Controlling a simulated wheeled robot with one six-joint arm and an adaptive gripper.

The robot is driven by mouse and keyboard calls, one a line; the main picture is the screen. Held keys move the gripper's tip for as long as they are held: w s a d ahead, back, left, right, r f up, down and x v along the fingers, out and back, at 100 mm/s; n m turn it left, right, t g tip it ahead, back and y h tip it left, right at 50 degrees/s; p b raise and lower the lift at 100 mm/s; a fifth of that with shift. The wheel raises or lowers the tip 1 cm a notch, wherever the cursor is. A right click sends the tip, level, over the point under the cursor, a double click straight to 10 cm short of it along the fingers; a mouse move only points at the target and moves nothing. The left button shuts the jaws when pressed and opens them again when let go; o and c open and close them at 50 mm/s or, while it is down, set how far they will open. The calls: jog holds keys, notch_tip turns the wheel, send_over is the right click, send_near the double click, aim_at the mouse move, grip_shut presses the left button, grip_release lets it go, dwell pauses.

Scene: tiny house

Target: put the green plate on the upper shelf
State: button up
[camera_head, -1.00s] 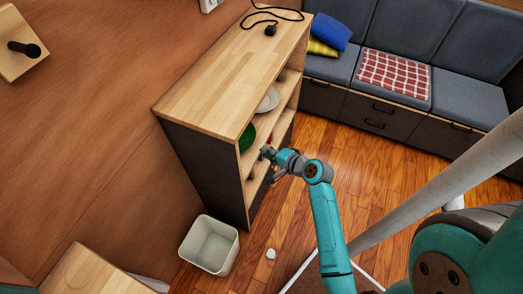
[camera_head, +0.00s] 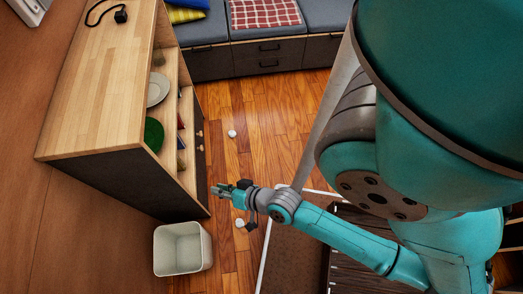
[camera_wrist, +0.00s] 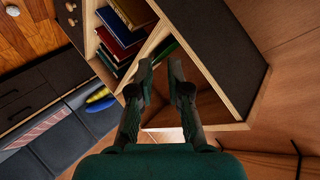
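The green plate (camera_head: 154,134) shows in the head view in the upper opening of the wooden shelf unit (camera_head: 104,85), just under its top board. It looks steeply tilted or upright near the opening's near end; its exact support is hidden. My gripper (camera_head: 222,190) is outside the unit, to the right of its near end and apart from the plate. In the wrist view my gripper (camera_wrist: 162,75) has its two fingers apart, with nothing visibly held between them. I cannot clearly make out the plate in the wrist view.
A white plate (camera_head: 158,89) sits farther along the same opening. Books (camera_wrist: 120,30) fill a compartment in the wrist view. A pale bin (camera_head: 182,248) stands on the floor by the unit's near end. Small white objects (camera_head: 232,133) lie on the wooden floor. A cushioned bench (camera_head: 265,40) is beyond.

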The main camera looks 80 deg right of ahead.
jog(key=s+a+r+n+t+y, duration=0.1)
jog(key=s+a+r+n, duration=0.2)
jog(key=s+r+n, duration=0.2)
jog(key=s+a+r+n+t+y, duration=0.1)
jog(key=s+a+r+n, duration=0.2)
jog(key=s+r+n, duration=0.2)
jog(key=s+r, duration=0.3)
jog(key=r, duration=0.2)
jog(key=shift+s+n+t, duration=0.3)
jog(key=shift+s, duration=0.1)
jog(key=shift+a, duration=0.1)
